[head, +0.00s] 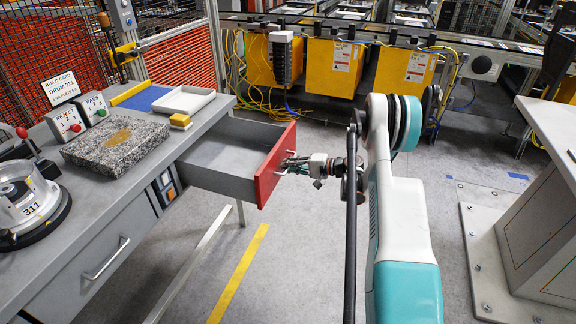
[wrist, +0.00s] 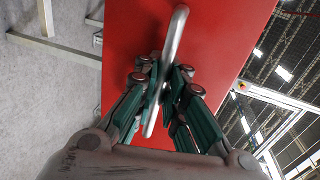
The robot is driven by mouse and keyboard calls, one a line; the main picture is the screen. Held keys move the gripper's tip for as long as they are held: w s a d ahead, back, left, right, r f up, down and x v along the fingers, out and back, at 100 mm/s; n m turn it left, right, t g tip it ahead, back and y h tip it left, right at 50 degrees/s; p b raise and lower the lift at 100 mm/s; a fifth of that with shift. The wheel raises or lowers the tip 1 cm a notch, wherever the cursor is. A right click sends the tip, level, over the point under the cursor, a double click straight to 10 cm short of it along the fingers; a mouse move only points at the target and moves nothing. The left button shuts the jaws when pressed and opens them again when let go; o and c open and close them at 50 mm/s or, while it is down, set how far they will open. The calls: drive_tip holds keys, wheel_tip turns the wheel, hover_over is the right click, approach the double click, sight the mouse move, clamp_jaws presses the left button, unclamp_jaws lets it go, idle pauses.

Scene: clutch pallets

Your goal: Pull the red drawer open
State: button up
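The red drawer (head: 275,165) is pulled well out from the grey workbench, and its empty grey inside shows in the head view. Its red front (wrist: 225,40) fills the middle of the wrist view. A silver bar handle (wrist: 178,32) stands on that front. My gripper (wrist: 163,75) has its green-padded fingers closed in on both sides of the handle, with the bar between them. In the head view my gripper (head: 288,165) is at the red front, where the handle itself is hard to make out.
A grey pedestal (head: 545,225) stands at the right. Open floor lies under and in front of the drawer.

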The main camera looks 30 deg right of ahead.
drive_tip(key=o, duration=0.3)
drive_tip(key=v, duration=1.2)
drive_tip(key=shift+f, duration=0.1)
